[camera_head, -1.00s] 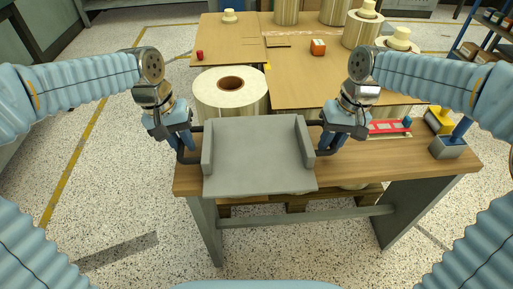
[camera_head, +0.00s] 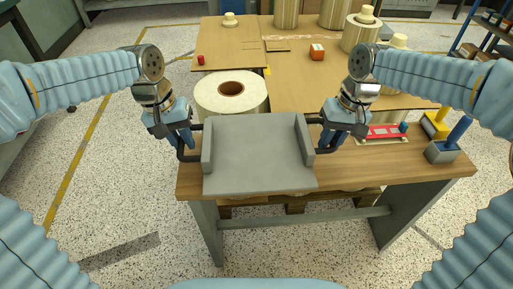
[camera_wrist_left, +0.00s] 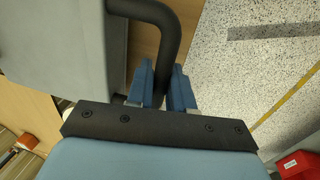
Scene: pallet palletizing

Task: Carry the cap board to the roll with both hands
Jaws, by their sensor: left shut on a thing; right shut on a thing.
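The cap board (camera_head: 256,158) is a grey tray with raised left and right sides and a black handle on each side. In the head view it is held level in front of me, over the wooden table. My left gripper (camera_head: 188,143) is shut on the left handle, and the left wrist view shows its blue fingers (camera_wrist_left: 161,88) around the black bar. My right gripper (camera_head: 326,140) is shut on the right handle. The roll (camera_head: 215,101), cream with a brown core hole, stands upright beyond the table, behind the board's left half.
The wooden table (camera_head: 400,168) lies below the board. On its right are a red-and-white item (camera_head: 387,132), a yellow-topped block (camera_head: 436,122) and a blue-handled block (camera_head: 447,148). Cardboard sheets (camera_head: 295,92) and more rolls (camera_head: 360,31) lie behind. Open floor is at left.

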